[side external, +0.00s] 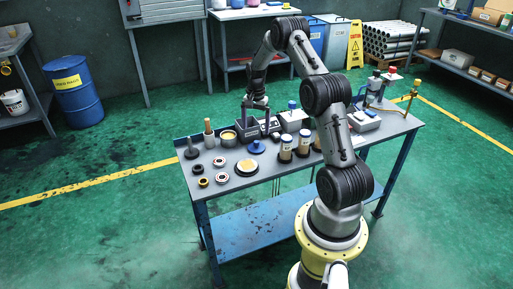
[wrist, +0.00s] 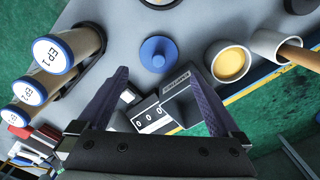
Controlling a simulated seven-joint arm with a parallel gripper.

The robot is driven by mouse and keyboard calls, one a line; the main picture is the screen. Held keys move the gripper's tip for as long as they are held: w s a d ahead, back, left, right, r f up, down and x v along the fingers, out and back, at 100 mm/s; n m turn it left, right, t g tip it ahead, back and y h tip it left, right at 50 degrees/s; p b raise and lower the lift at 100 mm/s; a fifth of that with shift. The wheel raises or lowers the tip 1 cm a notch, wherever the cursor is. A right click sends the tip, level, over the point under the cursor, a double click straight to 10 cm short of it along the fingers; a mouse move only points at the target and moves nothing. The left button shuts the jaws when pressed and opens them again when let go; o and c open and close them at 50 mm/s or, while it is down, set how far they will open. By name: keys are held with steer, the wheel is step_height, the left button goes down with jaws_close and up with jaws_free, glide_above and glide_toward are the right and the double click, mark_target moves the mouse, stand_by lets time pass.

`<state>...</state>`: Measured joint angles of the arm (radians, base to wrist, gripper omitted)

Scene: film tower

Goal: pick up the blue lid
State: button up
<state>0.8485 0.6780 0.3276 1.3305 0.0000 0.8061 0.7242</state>
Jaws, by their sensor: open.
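The blue lid (side external: 256,147) is a round disc with a small knob, lying flat on the grey table. In the wrist view the lid (wrist: 159,54) is near the top middle, just beyond the fingertips. My gripper (side external: 257,120) is over the back part of the table, behind the lid as seen from the side camera. In the wrist view my gripper (wrist: 150,74) has its two fingers spread wide with nothing between them. The fingers are apart from the lid, and their exact height is hard to tell.
A pot with yellow contents (wrist: 230,64) and a mortar with a pestle (wrist: 283,46) stand right of the lid. Labelled jars (wrist: 55,55) stand left. A grey device with dials (wrist: 150,118) lies below the fingers. A shallow dish (side external: 247,167) sits near the lid.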

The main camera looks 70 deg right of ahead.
mark_target(256, 141)
step_height(256, 141, down, 8)
steer(key=shift+s+f, duration=0.1)
steer(key=shift+f, duration=0.1)
steer(key=c, duration=1)
steer(key=shift+c, duration=0.3)
steer(key=shift+d+r, duration=0.1)
